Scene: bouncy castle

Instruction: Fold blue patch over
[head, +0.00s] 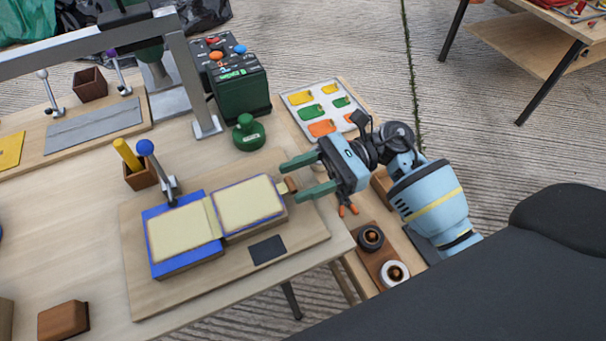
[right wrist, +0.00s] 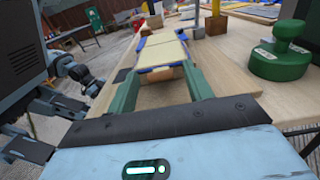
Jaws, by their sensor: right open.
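The blue patch (head: 190,262) lies on a wooden board on the workbench, with a cream panel (head: 182,233) on its left half. A second cream panel (head: 248,204) with a thin blue border lies to its right on a raised block. A small brown tab (head: 291,184) sticks out at the right end. My right gripper (head: 292,181) is open, its green fingers on either side of this tab and pointing left toward the panel. The right wrist view shows the patch (right wrist: 163,55) ahead between the open fingers (right wrist: 162,85). My left gripper does not show in the head view.
A clamp with a blue knob (head: 146,148) stands behind the patch, beside a small wooden cup (head: 141,175). A green round weight (head: 248,133) and a dark green battery box (head: 240,90) stand farther back. A dark pad (head: 267,250) lies on the board in front.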

